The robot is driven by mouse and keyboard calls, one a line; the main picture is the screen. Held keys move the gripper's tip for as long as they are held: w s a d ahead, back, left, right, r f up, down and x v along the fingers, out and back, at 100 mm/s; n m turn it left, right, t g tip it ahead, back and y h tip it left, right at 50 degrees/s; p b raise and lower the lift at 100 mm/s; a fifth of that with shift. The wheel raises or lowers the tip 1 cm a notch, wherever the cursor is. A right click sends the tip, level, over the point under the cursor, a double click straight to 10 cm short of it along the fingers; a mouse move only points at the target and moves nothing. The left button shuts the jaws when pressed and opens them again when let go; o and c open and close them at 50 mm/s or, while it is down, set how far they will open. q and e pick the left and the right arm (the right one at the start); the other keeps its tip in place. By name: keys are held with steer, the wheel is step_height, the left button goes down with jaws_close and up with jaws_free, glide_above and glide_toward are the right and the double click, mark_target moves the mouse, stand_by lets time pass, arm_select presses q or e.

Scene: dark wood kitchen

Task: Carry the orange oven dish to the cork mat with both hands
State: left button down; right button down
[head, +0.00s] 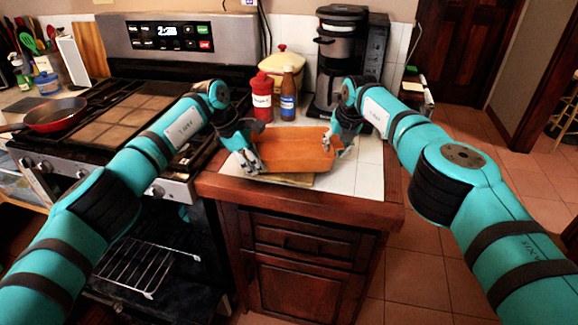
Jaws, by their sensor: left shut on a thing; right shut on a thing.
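The orange oven dish (295,149) is over the white tiled counter, right of the stove. My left gripper (250,160) is shut on the dish's left end. My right gripper (338,147) is shut on its right end. The dish looks about level. A strip of the cork mat (297,179) shows below the dish's front edge; the dish hides the rest of the mat. I cannot tell whether the dish touches the mat or is just above it.
A red pan (55,114) sits on the stove. The oven is open, its rack (147,262) showing. Bare tiles lie at right (370,178).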

arm_select(q)
steer(key=shift+a+f+b, duration=0.25)
steer(key=shift+f+b, duration=0.3)
steer(key=shift+f, duration=0.15)
arm_select(e)
steer(key=shift+d+f, duration=0.45)
steer(key=shift+f, duration=0.25)
arm_select(q)
steer(key=c, duration=1.7)
jaws_free()
steer(key=shift+r, duration=0.2)
steer(key=shift+c, duration=0.2)
arm_select(e)
steer(key=c, duration=1.3)
jaws_free()
steer(key=shift+r, duration=0.2)
arm_select(q)
steer(key=shift+o, duration=1)
steer(key=shift+s, duration=0.1)
arm_select(e)
steer(key=shift+o, duration=1.2)
steer(key=shift+a, duration=0.1)
arm_select(q)
steer(key=shift+o, duration=0.3)
steer(key=shift+d, duration=0.2)
arm_select(e)
steer(key=shift+o, duration=0.4)
steer(key=shift+s+a, duration=0.1)
steer(key=shift+a, duration=0.05)
